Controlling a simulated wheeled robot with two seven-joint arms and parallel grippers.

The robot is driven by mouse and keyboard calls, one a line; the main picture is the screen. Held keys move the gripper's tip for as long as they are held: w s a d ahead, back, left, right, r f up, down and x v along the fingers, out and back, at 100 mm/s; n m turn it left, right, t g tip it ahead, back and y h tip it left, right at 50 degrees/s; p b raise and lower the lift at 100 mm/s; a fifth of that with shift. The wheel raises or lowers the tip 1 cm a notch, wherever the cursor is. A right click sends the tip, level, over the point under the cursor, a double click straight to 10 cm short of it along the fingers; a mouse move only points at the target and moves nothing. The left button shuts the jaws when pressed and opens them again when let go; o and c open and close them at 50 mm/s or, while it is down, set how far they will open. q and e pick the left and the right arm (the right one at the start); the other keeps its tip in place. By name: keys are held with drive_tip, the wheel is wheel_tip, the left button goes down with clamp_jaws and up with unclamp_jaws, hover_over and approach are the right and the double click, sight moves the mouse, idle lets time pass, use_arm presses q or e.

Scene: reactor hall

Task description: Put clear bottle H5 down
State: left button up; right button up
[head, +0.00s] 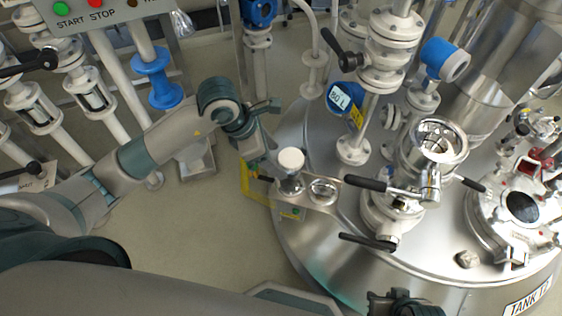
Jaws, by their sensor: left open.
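A clear bottle with a white cap (291,183), apparently H5, stands upright on a small steel shelf (308,203) at the tank's left edge. No label on it can be read. My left gripper (270,162) reaches in from the left, its jaws open beside the bottle; whether a finger touches it I cannot tell. My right gripper (402,304) shows only in part at the bottom edge, and its jaws cannot be made out.
A round clear or shiny piece (323,190) sits on the shelf right of the bottle. A valve with black handles and a steel funnel (440,140) stand close on the right. Pipes and a start-stop panel (100,14) are at upper left.

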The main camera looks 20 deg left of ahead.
use_arm(q)
drive_tip(key=shift+v, duration=0.75)
